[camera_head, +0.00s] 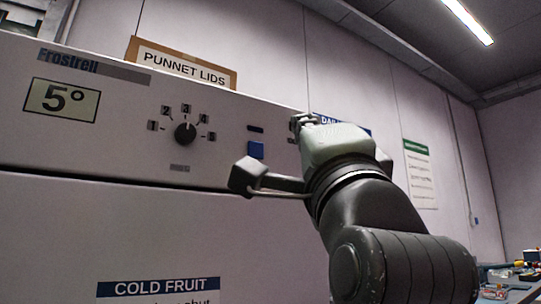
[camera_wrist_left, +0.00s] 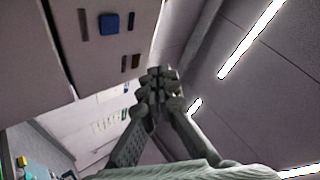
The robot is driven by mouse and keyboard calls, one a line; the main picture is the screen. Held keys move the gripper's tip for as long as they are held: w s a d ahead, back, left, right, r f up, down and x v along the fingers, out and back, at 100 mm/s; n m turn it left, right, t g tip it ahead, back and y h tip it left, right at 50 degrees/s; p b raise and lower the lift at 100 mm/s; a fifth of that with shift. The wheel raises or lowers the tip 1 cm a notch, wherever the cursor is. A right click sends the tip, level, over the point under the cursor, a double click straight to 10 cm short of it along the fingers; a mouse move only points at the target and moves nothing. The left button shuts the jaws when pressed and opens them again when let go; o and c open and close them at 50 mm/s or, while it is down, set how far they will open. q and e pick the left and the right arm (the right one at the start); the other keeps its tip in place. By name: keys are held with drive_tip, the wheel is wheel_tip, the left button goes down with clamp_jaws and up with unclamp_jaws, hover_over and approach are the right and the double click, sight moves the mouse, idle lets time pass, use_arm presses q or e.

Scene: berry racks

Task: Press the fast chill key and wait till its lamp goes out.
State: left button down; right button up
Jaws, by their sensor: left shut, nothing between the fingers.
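A blue square key (camera_head: 256,150) sits on the white front panel of the Frostrell cabinet, right of the dial. It also shows in the wrist view (camera_wrist_left: 108,24). A dark slot (camera_head: 255,128) just above the key looks unlit; I cannot tell for sure that it is the lamp. My left gripper (camera_head: 303,122) is shut and empty, to the right of the key and apart from it in the picture. Its closed fingers (camera_wrist_left: 157,85) show in the wrist view, below and right of the key. The hand hides part of the panel's right end. My right gripper is not in view.
The panel also bears a 5° display (camera_head: 62,100) and a black dial (camera_head: 185,133) with numbered marks. A PUNNET LIDS box (camera_head: 180,64) stands on top. A COLD FRUIT label (camera_head: 158,288) is below. A cluttered bench (camera_head: 515,285) is at the far right.

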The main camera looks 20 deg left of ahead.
sight(261, 143)
use_arm(q)
drive_tip(key=w+a, duration=0.3)
drive_tip(key=a, duration=0.1)
drive_tip(key=w+a, duration=0.2)
drive_tip(key=a, duration=0.1)
drive_tip(key=shift+w+p, duration=0.3)
drive_tip(key=shift+w, duration=0.05)
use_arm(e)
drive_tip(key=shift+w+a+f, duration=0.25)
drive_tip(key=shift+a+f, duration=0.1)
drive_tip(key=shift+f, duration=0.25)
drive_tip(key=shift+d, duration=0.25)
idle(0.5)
use_arm(q)
drive_tip(key=shift+w+a, duration=0.25)
drive_tip(key=shift+a, duration=0.1)
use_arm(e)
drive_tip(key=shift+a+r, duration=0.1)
use_arm(q)
drive_tip(key=shift+w+a, duration=0.25)
drive_tip(key=shift+a, duration=0.1)
idle(0.6)
idle(0.4)
drive_tip(key=shift+s+d, duration=0.55)
drive_tip(key=shift+d, duration=0.15)
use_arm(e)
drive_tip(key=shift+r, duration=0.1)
